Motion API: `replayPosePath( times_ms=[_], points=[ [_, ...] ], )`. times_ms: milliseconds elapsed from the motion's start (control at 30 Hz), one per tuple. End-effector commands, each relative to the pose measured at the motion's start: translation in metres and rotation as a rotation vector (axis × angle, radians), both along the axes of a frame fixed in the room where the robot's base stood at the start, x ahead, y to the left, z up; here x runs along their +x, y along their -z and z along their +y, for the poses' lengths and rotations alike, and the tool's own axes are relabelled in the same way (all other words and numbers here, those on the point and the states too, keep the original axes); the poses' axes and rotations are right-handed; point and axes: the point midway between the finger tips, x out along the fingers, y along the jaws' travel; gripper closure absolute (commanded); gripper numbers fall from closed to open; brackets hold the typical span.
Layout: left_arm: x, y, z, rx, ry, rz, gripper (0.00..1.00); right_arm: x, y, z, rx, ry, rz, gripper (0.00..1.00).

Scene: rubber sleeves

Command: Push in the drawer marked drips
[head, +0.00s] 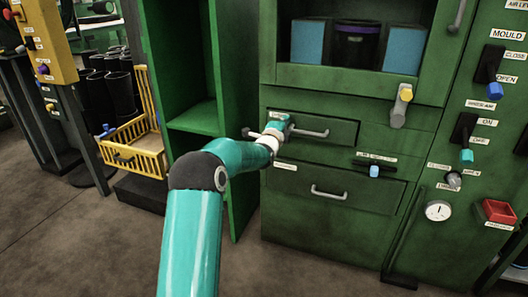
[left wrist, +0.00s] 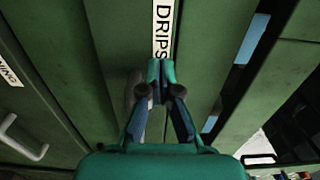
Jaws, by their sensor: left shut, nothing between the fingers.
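The drawer marked DRIPS is the upper drawer (head: 343,128) in the green machine, with a grey bar handle (head: 312,133). Its white DRIPS label (left wrist: 162,30) reads clearly in the left wrist view, running up the green front. My left gripper (head: 285,118) is at this drawer's front, over part of the handle. In the left wrist view my gripper (left wrist: 159,68) has its fingertips together and empty, just at the end of the label. I cannot tell whether they touch the front, or how far the drawer stands out. My right gripper is not in view.
A lower drawer (head: 365,195) with its own handle (head: 327,192) is below. A window with blue blocks (head: 308,42) is above. Levers and a gauge (head: 438,211) are at right. An open green cabinet (head: 195,115) and a yellow basket (head: 135,150) are at left.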

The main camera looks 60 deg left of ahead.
Motion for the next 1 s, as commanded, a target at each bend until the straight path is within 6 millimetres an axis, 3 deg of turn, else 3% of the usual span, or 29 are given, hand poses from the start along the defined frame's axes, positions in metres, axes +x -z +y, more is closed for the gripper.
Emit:
replayPosePath(
  times_ms=[33,133,200,600,800,1000],
  points=[
    [-0.005,0.007,-0.005,-0.001,0.000,0.001,1.00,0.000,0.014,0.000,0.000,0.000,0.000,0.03],
    [-0.016,0.010,-0.018,-0.005,0.003,0.003,1.00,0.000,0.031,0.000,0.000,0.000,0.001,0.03],
    [-0.025,0.002,-0.025,-0.006,0.003,0.008,1.00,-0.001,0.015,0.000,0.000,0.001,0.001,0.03],
    [-0.080,0.004,-0.064,-0.008,0.002,0.011,1.00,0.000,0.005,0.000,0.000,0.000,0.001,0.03],
    [-0.093,0.005,-0.072,-0.008,0.002,0.011,1.00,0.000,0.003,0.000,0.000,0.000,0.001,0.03],
    [-0.091,0.004,-0.077,-0.008,0.010,0.008,1.00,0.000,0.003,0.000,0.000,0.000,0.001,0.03]
  ],
)
